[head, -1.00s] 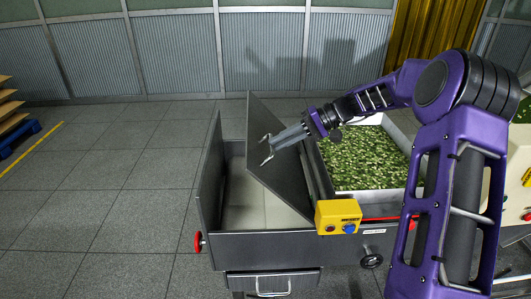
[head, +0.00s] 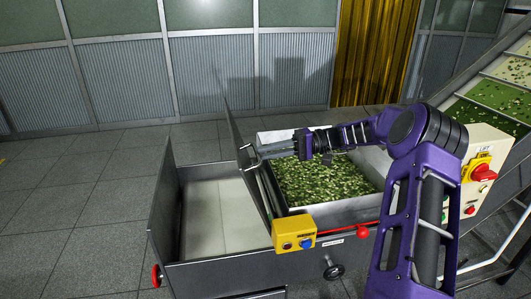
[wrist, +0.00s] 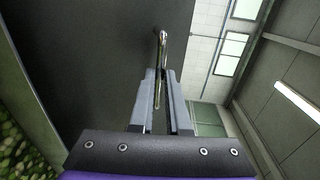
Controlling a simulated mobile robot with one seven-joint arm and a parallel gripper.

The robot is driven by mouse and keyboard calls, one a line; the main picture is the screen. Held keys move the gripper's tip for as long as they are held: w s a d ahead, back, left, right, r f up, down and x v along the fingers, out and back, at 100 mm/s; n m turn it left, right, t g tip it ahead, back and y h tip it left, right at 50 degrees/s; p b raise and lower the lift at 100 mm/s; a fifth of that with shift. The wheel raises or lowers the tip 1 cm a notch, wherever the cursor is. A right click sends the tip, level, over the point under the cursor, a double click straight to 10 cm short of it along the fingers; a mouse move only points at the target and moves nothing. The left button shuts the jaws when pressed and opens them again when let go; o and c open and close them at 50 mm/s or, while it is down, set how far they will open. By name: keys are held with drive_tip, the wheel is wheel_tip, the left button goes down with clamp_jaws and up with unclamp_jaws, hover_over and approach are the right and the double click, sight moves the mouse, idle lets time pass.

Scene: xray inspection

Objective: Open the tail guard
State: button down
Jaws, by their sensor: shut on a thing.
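The tail guard (head: 235,128) is a dark grey flat panel standing steeply up, seen nearly edge-on in the head view, between the open pale-floored bay and the bin of green leaves. In the wrist view the guard (wrist: 80,60) fills the left and middle. A shiny metal bar handle (wrist: 162,42) is on its face. In the wrist view my gripper (wrist: 160,85) is shut on the handle, which runs between the two fingers. The fingers partly hide the handle.
The grey-walled bay (head: 215,215) left of the guard is empty. The bin of green leaves (head: 320,180) lies under my arm. A yellow button box (head: 294,233) and red knob (head: 362,232) sit at the front. A conveyor (head: 500,90) and control panel (head: 478,170) stand right.

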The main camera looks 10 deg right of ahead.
drive_tip(key=shift+r, duration=0.1)
drive_tip(key=c, duration=0.9)
unclamp_jaws()
drive_tip(key=d, duration=0.8)
drive_tip(key=d+r, duration=0.1)
drive_tip(key=d, duration=0.3)
drive_tip(key=shift+s+r, duration=0.1)
drive_tip(key=shift+s, duration=0.1)
drive_tip(key=shift+a, duration=0.1)
